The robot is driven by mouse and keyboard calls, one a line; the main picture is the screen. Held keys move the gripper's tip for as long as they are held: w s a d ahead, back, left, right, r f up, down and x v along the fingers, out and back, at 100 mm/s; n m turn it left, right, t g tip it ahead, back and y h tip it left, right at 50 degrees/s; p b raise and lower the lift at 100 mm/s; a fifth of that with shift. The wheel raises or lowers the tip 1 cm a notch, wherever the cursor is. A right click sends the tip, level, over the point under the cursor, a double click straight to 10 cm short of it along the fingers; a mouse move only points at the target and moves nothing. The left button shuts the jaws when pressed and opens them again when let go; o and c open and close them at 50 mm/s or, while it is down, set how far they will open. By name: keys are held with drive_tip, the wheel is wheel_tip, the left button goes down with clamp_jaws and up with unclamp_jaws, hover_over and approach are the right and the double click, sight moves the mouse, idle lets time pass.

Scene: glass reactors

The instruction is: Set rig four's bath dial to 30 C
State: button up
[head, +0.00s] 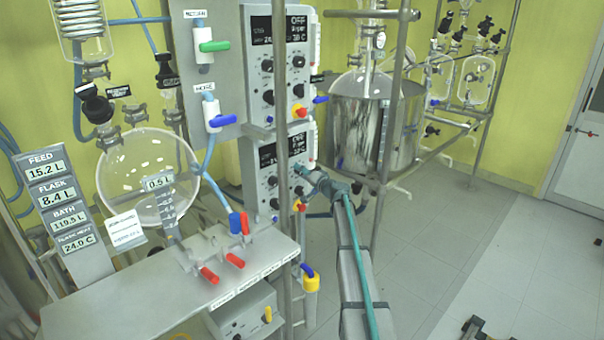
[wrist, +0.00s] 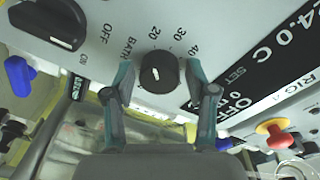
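The bath dial (wrist: 160,72) is a round black knob on a pale panel in the wrist view. The printed marks 20, 30 and 40 run around it, with BATH beside it. Its pointer is too indistinct to read. My gripper (wrist: 160,76) is open, one finger on each side of the knob, with narrow gaps seeming to show; contact cannot be told. In the head view my gripper (head: 304,172) is at the front of the lower control box (head: 250,172), covering part of it. The box's display shows OFF; the wrist view shows 24.0 C and a cut-off RIG label.
In the wrist view a black switch (wrist: 48,22) lies left of the dial and a red and yellow button (wrist: 275,133) lies right. A metal post (head: 282,120) stands before the boxes. An upper control box (head: 262,60) and a steel vessel (head: 372,125) are close by.

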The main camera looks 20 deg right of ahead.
drive_tip(key=c, duration=0.8)
drive_tip(key=shift+o, duration=0.2)
drive_tip(key=shift+m, duration=0.3)
drive_tip(key=m, duration=0.3)
drive_tip(key=shift+b, duration=0.3)
drive_tip(key=shift+r+m+g+p, duration=0.1)
drive_tip(key=shift+m+g+p, duration=0.3)
drive_tip(key=shift+m, duration=1.5)
drive_tip(key=o, duration=1.1)
drive_tip(key=shift+o, duration=0.2)
